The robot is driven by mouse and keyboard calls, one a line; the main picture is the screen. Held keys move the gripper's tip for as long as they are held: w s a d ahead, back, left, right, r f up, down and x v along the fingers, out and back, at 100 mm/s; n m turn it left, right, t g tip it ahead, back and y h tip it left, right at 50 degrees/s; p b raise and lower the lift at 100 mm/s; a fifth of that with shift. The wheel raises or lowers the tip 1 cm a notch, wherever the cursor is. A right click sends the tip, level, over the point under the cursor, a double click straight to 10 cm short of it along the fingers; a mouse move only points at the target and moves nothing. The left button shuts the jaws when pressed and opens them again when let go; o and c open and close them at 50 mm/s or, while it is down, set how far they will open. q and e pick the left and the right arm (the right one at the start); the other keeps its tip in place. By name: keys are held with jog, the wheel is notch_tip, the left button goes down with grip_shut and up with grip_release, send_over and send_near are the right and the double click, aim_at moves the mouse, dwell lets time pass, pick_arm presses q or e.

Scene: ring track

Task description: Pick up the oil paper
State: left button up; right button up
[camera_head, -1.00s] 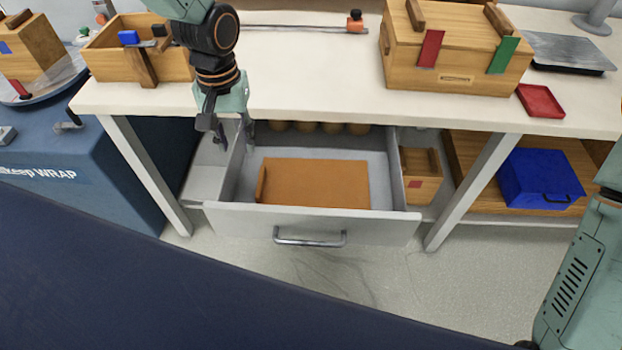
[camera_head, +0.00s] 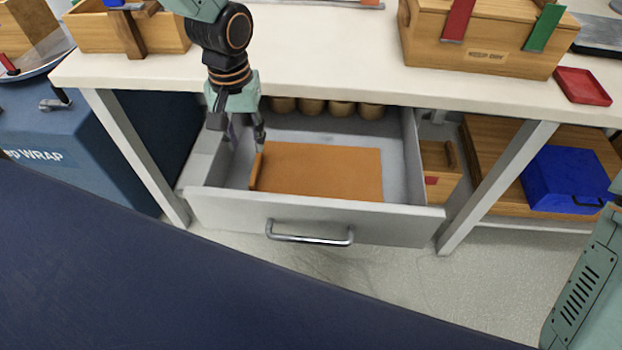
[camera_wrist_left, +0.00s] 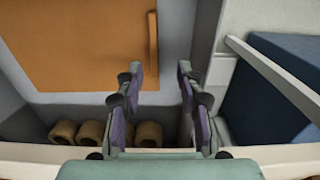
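The oil paper (camera_head: 325,172) is an orange-brown sheet lying flat in the open drawer (camera_head: 310,221), with a raised roll or edge along its left side. In the left wrist view the oil paper (camera_wrist_left: 75,45) is at the upper left, its raised edge close to the fingers. My left gripper (camera_head: 245,140) points down over the left part of the drawer, beside the raised edge. In the left wrist view my left gripper (camera_wrist_left: 160,80) has its fingers apart with nothing between them. My right gripper is not in view.
Several brown rolls (camera_head: 340,108) stand at the back of the drawer. The white tabletop (camera_head: 330,60) overhangs it, carrying a wooden box (camera_head: 480,55) and a red tray (camera_head: 582,86). A blue box (camera_head: 565,180) sits on the lower shelf at right.

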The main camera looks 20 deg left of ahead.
aim_at(255, 166)
pick_arm(q)
jog(key=shift+f, duration=0.6)
jog(key=shift+s+d+f+b, duration=0.15)
jog(key=shift+f+b, duration=0.15)
jog(key=shift+f, duration=0.1)
jog(key=shift+s+d+f+b, duration=0.15)
jog(key=shift+f+b, duration=0.1)
jog(key=shift+f, duration=0.1)
jog(key=f, duration=0.1)
jog(key=f+b, duration=0.1)
jog(key=f, duration=0.1)
jog(key=f+b, duration=0.1)
jog(key=shift+w+d+f, duration=0.2)
jog(key=shift+w+f, duration=0.1)
jog(key=shift+f, duration=0.05)
jog(key=shift+s+r, duration=0.1)
grip_shut()
